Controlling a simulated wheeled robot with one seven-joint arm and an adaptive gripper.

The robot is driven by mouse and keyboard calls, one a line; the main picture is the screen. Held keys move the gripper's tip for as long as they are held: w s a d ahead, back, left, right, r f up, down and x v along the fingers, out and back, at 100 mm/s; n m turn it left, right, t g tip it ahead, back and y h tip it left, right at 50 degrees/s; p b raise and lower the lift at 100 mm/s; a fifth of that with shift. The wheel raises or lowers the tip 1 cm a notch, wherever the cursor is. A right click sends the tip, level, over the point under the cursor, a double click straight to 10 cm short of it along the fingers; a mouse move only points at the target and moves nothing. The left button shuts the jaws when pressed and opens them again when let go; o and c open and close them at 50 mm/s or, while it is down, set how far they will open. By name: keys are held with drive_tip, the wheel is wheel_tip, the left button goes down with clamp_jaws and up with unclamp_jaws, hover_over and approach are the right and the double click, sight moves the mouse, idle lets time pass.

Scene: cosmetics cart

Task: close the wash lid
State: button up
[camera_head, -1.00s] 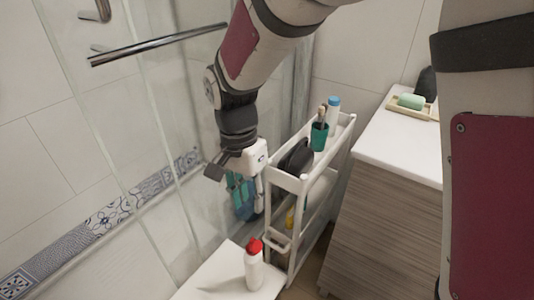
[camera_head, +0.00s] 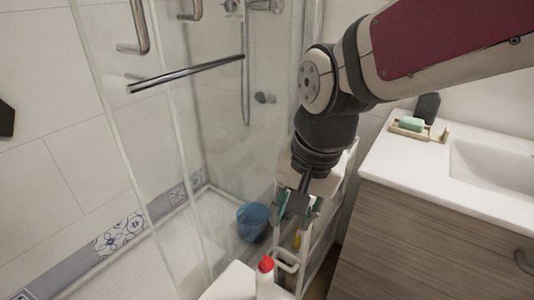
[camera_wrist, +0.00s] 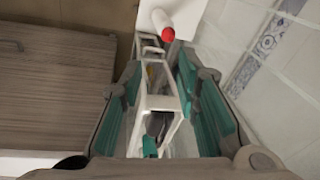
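My gripper (camera_head: 297,207) points down over the white cart (camera_head: 287,268) in the head view. In the wrist view my gripper (camera_wrist: 162,90) is open, with its teal-padded fingers wide apart and nothing between the pads. The cart (camera_wrist: 162,102) shows beyond and between the fingers. On it are a dark object (camera_wrist: 155,124) and a teal cup (camera_wrist: 150,147), both partly hidden. I cannot make out which thing is the wash lid. A white bottle with a red cap (camera_head: 265,265) stands on a white surface in front of the cart; it also shows in the wrist view (camera_wrist: 167,32).
A wood-fronted vanity (camera_head: 405,235) with a white top stands right of the cart. A green soap (camera_head: 411,124) lies in a tray on it. A glass shower screen (camera_head: 150,150) with a metal bar is at left. A blue bucket (camera_head: 252,222) stands beyond the glass.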

drive_tip(key=shift+s+d+r+t, duration=0.2)
drive_tip(key=shift+s+r+t, duration=0.1)
drive_tip(key=shift+s, duration=0.3)
drive_tip(key=shift+o, duration=0.4)
